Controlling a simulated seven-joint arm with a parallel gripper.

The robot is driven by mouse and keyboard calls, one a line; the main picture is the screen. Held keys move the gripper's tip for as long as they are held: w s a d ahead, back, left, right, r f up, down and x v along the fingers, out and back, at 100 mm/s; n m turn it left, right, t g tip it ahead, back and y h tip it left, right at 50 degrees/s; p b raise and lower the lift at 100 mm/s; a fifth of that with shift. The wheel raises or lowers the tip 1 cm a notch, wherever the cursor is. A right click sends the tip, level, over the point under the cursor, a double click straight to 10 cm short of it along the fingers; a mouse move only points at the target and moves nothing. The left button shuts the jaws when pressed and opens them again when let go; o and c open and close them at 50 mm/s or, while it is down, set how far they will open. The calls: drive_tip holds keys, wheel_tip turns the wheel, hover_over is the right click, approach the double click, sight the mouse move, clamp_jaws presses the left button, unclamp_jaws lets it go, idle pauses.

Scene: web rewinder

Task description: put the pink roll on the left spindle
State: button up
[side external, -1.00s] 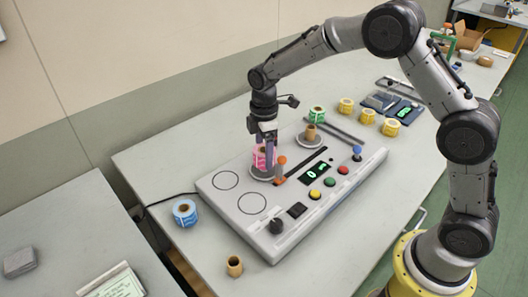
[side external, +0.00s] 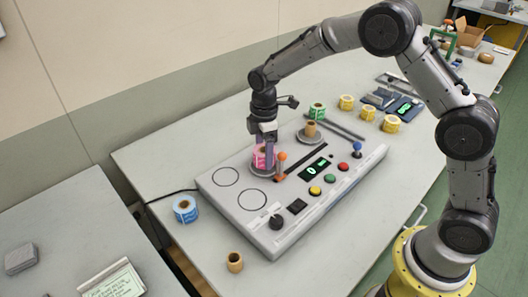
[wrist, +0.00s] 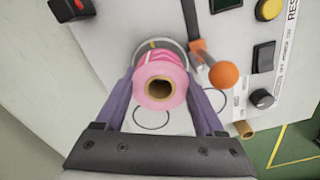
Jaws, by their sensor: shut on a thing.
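The pink roll (side external: 260,157) is between the fingers of my gripper (side external: 265,150), over the left spindle's place on the grey machine (side external: 300,200). In the wrist view the pink roll (wrist: 160,88) shows end-on with its brown hollow core, and the fingers of my gripper (wrist: 162,105) stand on either side. A grey disc rim (wrist: 168,43) shows behind the roll. The left spindle's post is hidden by the roll, so I cannot tell whether the roll is around it or above it.
An orange-knobbed lever (side external: 282,157) stands close beside the roll. The right spindle's disc (side external: 305,139) bears a brown core (side external: 310,128). A blue roll (side external: 185,208), a small brown core (side external: 234,262), a green roll (side external: 317,110) and several yellow rolls lie around the machine.

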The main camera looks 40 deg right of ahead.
drive_tip(key=shift+f, duration=0.55)
drive_tip(key=o, duration=1.1)
drive_tip(key=shift+r, duration=3.8)
